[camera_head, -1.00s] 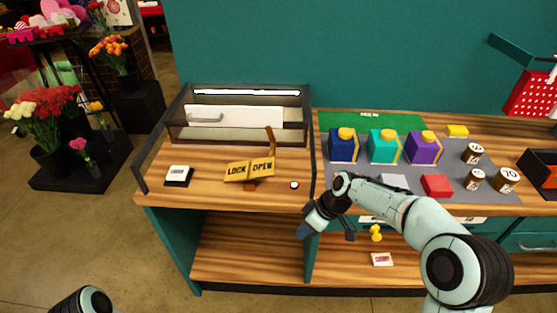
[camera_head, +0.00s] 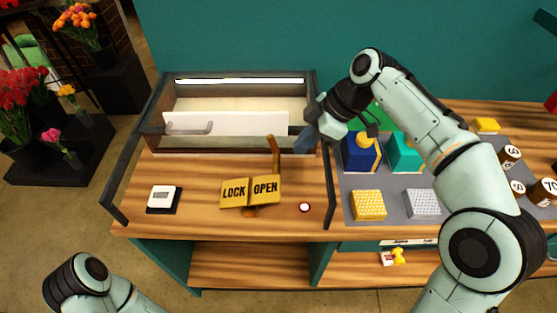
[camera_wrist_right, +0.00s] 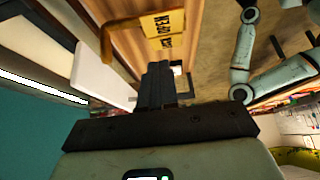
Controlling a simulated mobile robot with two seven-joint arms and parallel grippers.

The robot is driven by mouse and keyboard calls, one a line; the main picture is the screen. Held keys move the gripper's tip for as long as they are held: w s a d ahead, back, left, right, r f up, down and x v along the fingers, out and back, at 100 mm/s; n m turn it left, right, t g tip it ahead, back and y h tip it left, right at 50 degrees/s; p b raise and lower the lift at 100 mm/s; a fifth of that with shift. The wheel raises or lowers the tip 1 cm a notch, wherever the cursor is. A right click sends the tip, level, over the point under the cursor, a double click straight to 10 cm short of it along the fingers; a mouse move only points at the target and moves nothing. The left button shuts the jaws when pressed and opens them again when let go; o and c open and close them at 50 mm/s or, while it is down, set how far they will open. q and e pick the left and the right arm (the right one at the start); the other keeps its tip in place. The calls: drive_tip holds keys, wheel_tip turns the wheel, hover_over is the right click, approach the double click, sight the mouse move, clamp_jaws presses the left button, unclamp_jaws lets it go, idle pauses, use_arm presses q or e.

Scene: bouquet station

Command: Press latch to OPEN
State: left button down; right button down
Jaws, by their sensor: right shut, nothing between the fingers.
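A yellow sign (camera_head: 250,190) reading LOCK on its left half and OPEN on its right stands on the wooden counter. A brown latch lever (camera_head: 274,153) rises behind the OPEN half, nearly upright. My right gripper (camera_head: 303,144) is shut and empty, a little right of the lever's top and apart from it. In the right wrist view its closed dark fingers (camera_wrist_right: 156,84) point toward the counter, with the sign (camera_wrist_right: 163,32) and lever (camera_wrist_right: 109,42) beyond. My left gripper is out of view; only part of that arm shows at lower left.
Behind the latch is a dark-framed case with a white, handled panel (camera_head: 226,123). A white-and-black box (camera_head: 163,199) sits left and a small red-rimmed button (camera_head: 304,207) right. Blue (camera_head: 360,155) and teal (camera_head: 401,153) boxes stand farther right. The counter front is clear.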

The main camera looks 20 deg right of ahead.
sight(272, 186)
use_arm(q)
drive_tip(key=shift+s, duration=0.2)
use_arm(e)
drive_tip(key=shift+s+r, duration=0.1)
drive_tip(key=shift+s, duration=0.15)
